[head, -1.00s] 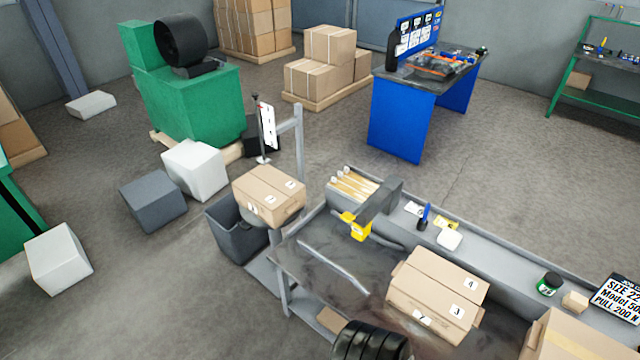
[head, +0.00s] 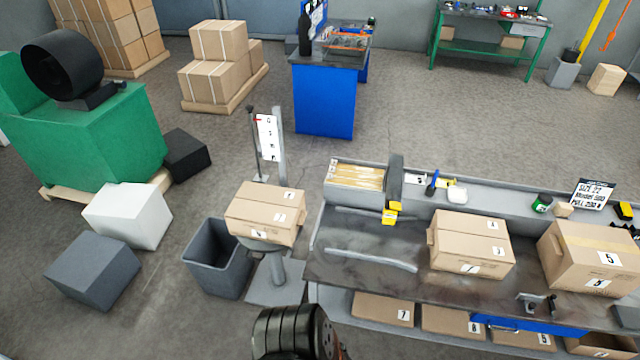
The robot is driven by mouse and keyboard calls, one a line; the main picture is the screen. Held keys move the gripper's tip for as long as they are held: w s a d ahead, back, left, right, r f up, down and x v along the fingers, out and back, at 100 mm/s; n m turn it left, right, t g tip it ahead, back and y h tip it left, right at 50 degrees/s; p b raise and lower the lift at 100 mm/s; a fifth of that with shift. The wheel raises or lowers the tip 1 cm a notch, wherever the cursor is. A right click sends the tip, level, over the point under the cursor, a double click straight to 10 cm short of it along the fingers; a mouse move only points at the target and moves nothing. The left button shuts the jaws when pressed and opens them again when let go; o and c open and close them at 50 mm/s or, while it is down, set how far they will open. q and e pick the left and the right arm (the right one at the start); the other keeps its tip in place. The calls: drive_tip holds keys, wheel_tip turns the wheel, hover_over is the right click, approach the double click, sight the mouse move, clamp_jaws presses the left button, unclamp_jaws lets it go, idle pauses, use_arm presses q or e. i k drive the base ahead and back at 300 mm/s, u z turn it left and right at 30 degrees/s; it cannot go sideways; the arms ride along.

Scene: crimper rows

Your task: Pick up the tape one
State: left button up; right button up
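I cannot make out any item that is clearly a tape. Small items lie on the bench's rear ledge in the head view: a blue-handled tool (head: 432,184), a white item (head: 457,195), a dark green round container or roll (head: 542,203) and a small tan block (head: 563,210). A yellow and black item (head: 625,210) sits at the far right; it is too small to identify. A dark ribbed part of my own arm shows at the bottom centre. Neither gripper is visible.
The grey bench (head: 345,285) carries numbered cartons (head: 470,243) (head: 595,258), with more on its lower shelf (head: 383,309). A carton (head: 266,212) sits on a stand beside a dark bin (head: 218,262). A sign (head: 593,193) stands on the ledge.

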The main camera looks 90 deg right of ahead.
sight(360, 183)
drive_tip(key=i, duration=0.25)
drive_tip(key=z, duration=0.9)
